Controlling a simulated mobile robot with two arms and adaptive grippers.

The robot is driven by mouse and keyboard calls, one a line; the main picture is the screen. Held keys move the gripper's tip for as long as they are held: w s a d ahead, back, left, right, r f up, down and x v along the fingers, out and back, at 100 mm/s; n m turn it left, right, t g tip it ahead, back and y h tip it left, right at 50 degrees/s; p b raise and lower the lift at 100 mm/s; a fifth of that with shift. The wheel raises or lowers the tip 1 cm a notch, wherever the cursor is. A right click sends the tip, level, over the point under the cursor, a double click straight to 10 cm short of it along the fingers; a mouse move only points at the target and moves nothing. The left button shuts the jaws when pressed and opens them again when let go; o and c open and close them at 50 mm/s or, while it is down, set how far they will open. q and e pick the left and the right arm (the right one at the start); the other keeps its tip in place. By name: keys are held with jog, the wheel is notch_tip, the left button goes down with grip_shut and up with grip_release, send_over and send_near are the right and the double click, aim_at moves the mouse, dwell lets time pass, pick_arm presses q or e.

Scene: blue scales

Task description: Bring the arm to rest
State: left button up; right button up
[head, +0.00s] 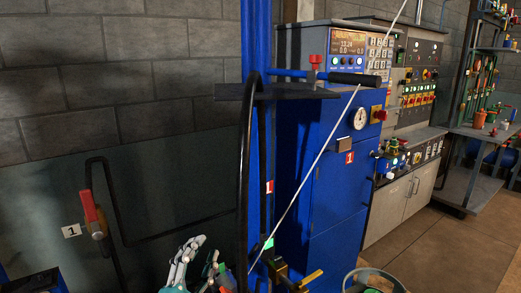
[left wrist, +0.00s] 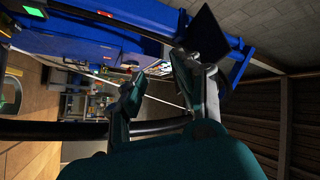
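My left gripper (head: 196,262) is at the bottom of the head view, pale fingers above a teal body, left of the blue column. In the left wrist view the two fingers (left wrist: 156,80) stand apart with nothing between them, so it is open and empty. The rest of the left arm is hidden below the head view's edge. My right gripper is not in either view.
A blue column (head: 257,45) and a black hose (head: 244,170) stand right of the gripper. A blue cabinet (head: 325,215) with a gauge is behind them. A red-handled valve (head: 92,206) and pipe are on the left wall. A bucket (head: 374,279) is lower right.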

pick_arm(q)
jog(key=s+a+f+n+g+y, duration=0.3)
jog(key=a+f+n+g+y, duration=0.3)
jog(key=f, duration=0.6)
jog(key=s+a+f+n+g, duration=0.3)
jog(key=s+f+n+g, duration=0.3)
jog(key=s+f+g, duration=0.95)
jog(key=s+f+t+p, duration=0.1)
jog(key=s+f, duration=0.2)
jog(key=f, duration=0.6)
jog(key=s+f+t+p, duration=0.1)
jog(key=s+f, duration=0.2)
jog(key=f, duration=0.7)
jog(key=s+f+t+p, duration=0.1)
jog(key=s+f, duration=0.3)
jog(key=f, duration=0.5)
jog(key=s+a+f+g+p, duration=0.1)
jog(key=s+a+f, duration=0.2)
jog(key=s+f, duration=0.9)
jog(key=s, duration=0.3)
jog(key=shift+f+m, duration=0.3)
